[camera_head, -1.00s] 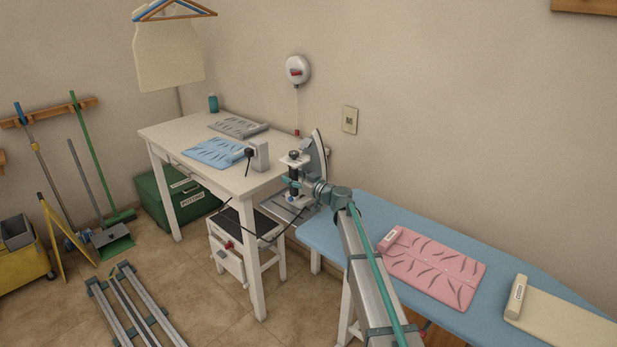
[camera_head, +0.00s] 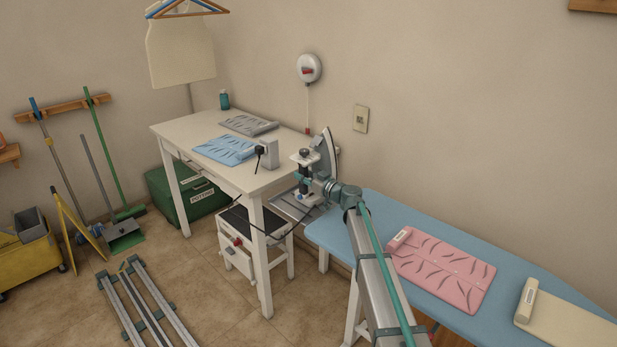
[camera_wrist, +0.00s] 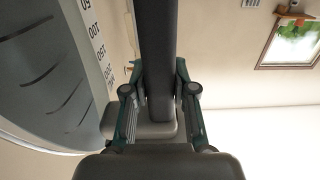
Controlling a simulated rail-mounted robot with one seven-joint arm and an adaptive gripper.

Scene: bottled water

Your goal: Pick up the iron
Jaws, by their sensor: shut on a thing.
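The iron (camera_head: 327,152) stands upright, tip up, at the far end of the ironing board by the wall. It has a pale pointed soleplate. My gripper (camera_head: 305,178) is at its left side, at the handle, and hides part of it. In the wrist view, a dark bar, which looks like the iron's handle (camera_wrist: 158,50), runs between the teal linkages of my gripper (camera_wrist: 159,108), which is shut on it. A grey curved part with dark slots and lettering (camera_wrist: 50,75) fills the left of that view. Whether the iron touches its rest is hidden.
The blue ironing board (camera_head: 375,215) carries a pink folded cloth (camera_head: 445,272) and a cream one (camera_head: 570,318). A white table (camera_head: 180,128) stands left, with blue (camera_head: 222,150) and grey (camera_head: 246,123) folded cloths. A dark cable hangs below the gripper. A wall switch (camera_head: 361,118) is close behind.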

